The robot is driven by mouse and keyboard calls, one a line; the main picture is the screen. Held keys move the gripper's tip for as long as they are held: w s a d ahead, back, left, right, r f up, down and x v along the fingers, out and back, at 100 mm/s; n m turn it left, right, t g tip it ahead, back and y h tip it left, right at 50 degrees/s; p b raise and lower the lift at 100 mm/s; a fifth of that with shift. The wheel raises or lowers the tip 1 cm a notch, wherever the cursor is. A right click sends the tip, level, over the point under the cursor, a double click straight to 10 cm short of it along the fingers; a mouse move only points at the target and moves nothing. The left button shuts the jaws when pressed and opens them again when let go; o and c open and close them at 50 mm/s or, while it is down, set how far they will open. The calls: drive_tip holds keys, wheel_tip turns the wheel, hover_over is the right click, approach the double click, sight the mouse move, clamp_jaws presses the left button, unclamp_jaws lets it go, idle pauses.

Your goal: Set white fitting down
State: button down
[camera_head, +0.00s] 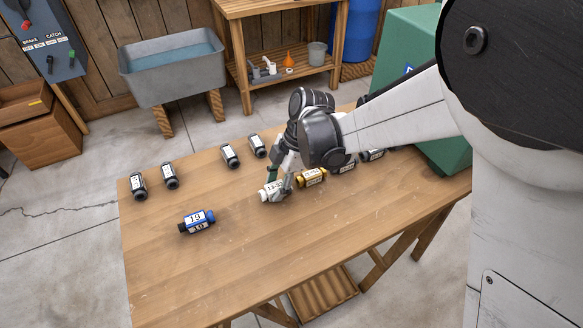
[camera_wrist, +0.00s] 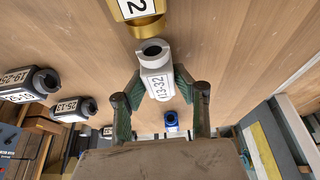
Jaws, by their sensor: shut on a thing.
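The white fitting (camera_head: 271,191), labelled 13-32, is low at the table top (camera_head: 215,270), just left of a gold fitting (camera_head: 311,177). I cannot tell whether it touches the wood. My gripper (camera_head: 283,184) reaches down onto it from above and partly hides it. In the wrist view the white fitting (camera_wrist: 156,72) sits between the two green fingers of my gripper (camera_wrist: 160,92), which are shut on it. Its open round end and its label face the camera. The gold fitting (camera_wrist: 140,12) is close beyond it, with a small gap between them.
A blue fitting (camera_head: 197,221) lies to the left. A green box (camera_head: 408,45) is at the right end. The front of the table is clear.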

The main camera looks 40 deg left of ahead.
drive_tip(key=shift+f, duration=0.1)
drive_tip(key=c, duration=1.4)
unclamp_jaws()
drive_tip(key=shift+o, duration=0.2)
drive_tip(key=p+v, duration=0.1)
drive_tip(key=v, duration=1.1)
drive_tip(key=shift+w+d, duration=0.1)
